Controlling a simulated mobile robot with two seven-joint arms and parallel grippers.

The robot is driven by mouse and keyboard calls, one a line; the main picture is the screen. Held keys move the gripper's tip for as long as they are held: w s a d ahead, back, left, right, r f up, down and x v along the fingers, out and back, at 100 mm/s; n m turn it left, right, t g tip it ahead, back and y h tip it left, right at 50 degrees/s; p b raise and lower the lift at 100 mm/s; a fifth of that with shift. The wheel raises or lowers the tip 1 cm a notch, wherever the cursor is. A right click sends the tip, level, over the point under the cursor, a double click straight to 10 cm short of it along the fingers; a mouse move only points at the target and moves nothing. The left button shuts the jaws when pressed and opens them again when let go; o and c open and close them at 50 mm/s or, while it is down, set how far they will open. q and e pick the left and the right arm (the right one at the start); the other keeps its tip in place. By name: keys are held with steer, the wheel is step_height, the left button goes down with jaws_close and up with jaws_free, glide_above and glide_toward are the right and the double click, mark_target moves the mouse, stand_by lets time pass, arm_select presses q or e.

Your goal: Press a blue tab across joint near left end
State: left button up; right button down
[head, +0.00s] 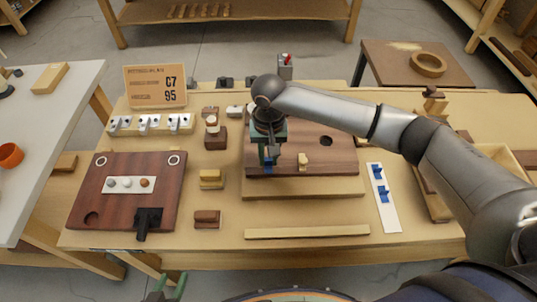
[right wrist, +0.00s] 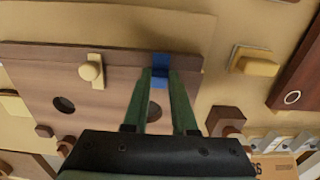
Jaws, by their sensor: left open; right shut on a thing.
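A brown wooden panel (head: 310,140) lies on a lighter board (head: 300,188) in the head view, their joint along the panel's front edge. My right gripper (head: 268,154) is over the left end of this edge, shut on a blue tab (head: 268,164). In the right wrist view, the green fingertips (right wrist: 160,76) hold the blue tab (right wrist: 160,66) at the panel edge; full contact with the joint cannot be told. Two more blue tabs (head: 377,172) (head: 383,195) sit on a white strip (head: 389,215). My left gripper (head: 166,288) is open and empty at the bottom edge.
A cream knob (head: 303,160) stands on the panel edge, right of the gripper. Small blocks (head: 211,179) (head: 207,218) and a dark red board (head: 125,205) lie left. A wooden bar (head: 307,232) lies in front. A sign (head: 155,87) stands behind. Bare bench shows between the blocks and bar.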

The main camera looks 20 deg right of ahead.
steer(key=shift+p, duration=0.75)
stand_by(0.4)
steer(key=c, duration=1.2)
jaws_free()
steer(key=shift+c, duration=0.2)
jaws_close()
steer(key=shift+f, duration=0.4)
